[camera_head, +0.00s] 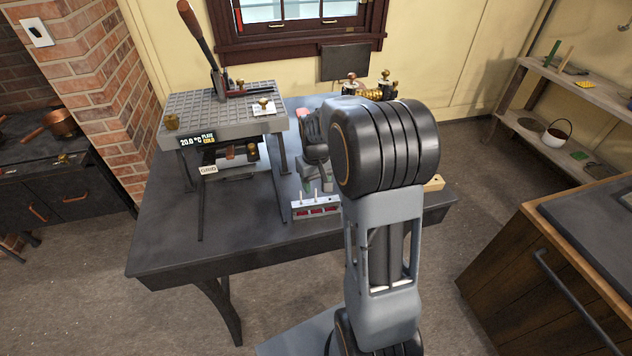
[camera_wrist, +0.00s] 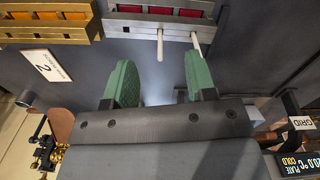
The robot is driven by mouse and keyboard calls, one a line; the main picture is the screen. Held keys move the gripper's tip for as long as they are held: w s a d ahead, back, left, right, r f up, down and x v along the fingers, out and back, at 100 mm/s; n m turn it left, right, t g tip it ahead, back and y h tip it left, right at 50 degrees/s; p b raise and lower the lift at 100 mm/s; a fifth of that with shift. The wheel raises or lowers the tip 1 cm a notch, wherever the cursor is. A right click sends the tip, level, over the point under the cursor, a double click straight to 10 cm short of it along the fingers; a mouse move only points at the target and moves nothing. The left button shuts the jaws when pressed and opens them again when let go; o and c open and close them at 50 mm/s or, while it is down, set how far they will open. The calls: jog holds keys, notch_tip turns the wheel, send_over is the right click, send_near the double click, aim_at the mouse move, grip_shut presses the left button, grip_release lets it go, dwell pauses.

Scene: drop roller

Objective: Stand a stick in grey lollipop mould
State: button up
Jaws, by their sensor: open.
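The grey lollipop mould (camera_head: 318,213) sits on the dark table, left of my arm, with red-filled cavities. In the wrist view the mould (camera_wrist: 130,24) crosses the top of the picture. Two white sticks stand up from it: one near the middle (camera_wrist: 160,46) and one towards its right end (camera_wrist: 197,45). My gripper (camera_wrist: 158,88) has green-padded fingers spread apart, with nothing visibly held between them. The middle stick appears beyond the gap; the right stick's tip appears near the right finger. Whether they touch cannot be told. In the head view my arm partly hides the gripper (camera_head: 308,183).
A gridded plate press (camera_head: 220,105) stands at the left of the table (camera_head: 170,225). Brass fittings (camera_head: 380,92) stand behind my arm. The table's front left is clear.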

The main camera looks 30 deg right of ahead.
jog(key=shift+r, duration=0.15)
jog(key=shift+r+p, duration=0.85)
jog(key=shift+r, duration=0.05)
jog(key=shift+r, duration=0.1)
jog(key=shift+r+p, duration=1.9)
jog(key=shift+r, duration=0.45)
